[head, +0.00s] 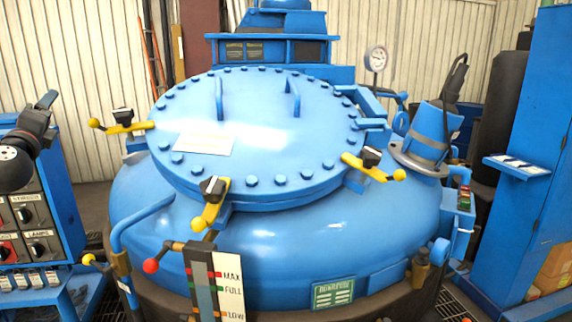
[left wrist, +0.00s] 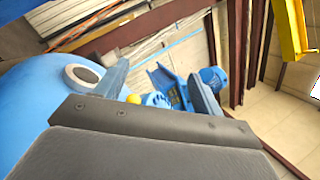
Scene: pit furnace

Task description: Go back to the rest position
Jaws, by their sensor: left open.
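My left gripper (head: 46,102) is at the left edge of the head view, raised in front of the control cabinet and clear of the furnace. It is small and partly seen there. In the left wrist view its two blue-grey fingers (left wrist: 160,88) stand apart with nothing between them. The blue pit furnace (head: 290,235) fills the middle of the head view. Its round bolted lid (head: 255,120) lies closed on top, with yellow clamps (head: 211,203) around the rim. My right gripper is not in view.
A blue control cabinet (head: 62,195) with knobs stands at the left, close to my left arm. A level gauge (head: 203,285) and a red-knobbed lever (head: 151,266) rise at the furnace's front. A blue column (head: 535,130) stands at the right. A pressure gauge (head: 376,59) is behind the lid.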

